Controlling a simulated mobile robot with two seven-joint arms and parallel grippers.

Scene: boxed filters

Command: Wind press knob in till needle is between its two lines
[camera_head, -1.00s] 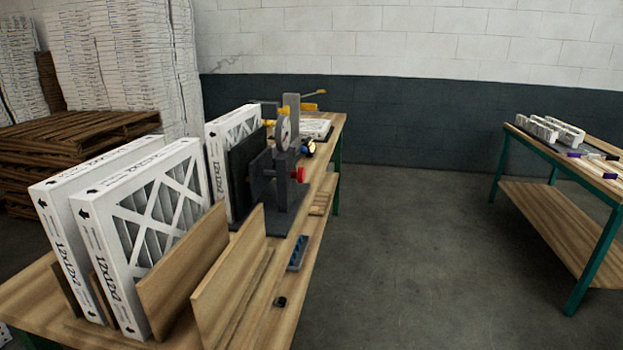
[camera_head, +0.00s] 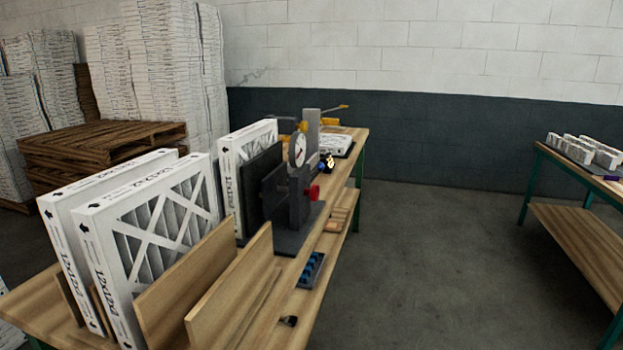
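The press (camera_head: 298,205) is a dark grey upright frame on a flat base, on the long wooden bench. Its red knob (camera_head: 313,192) sits on the right side of the frame. The round white dial (camera_head: 299,150) is above the knob, turned partly away. Its needle and lines are too small to read. A boxed filter (camera_head: 232,165) stands upright behind the press's dark plates. Neither of my grippers shows in the view.
Two upright boxed filters (camera_head: 93,237) and wooden dividers (camera_head: 232,287) fill the bench's near end. A small blue-celled tray (camera_head: 311,270) lies by its right edge. Another table (camera_head: 575,222) stands right, with open floor (camera_head: 430,260) between. Pallets (camera_head: 95,150) are at back left.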

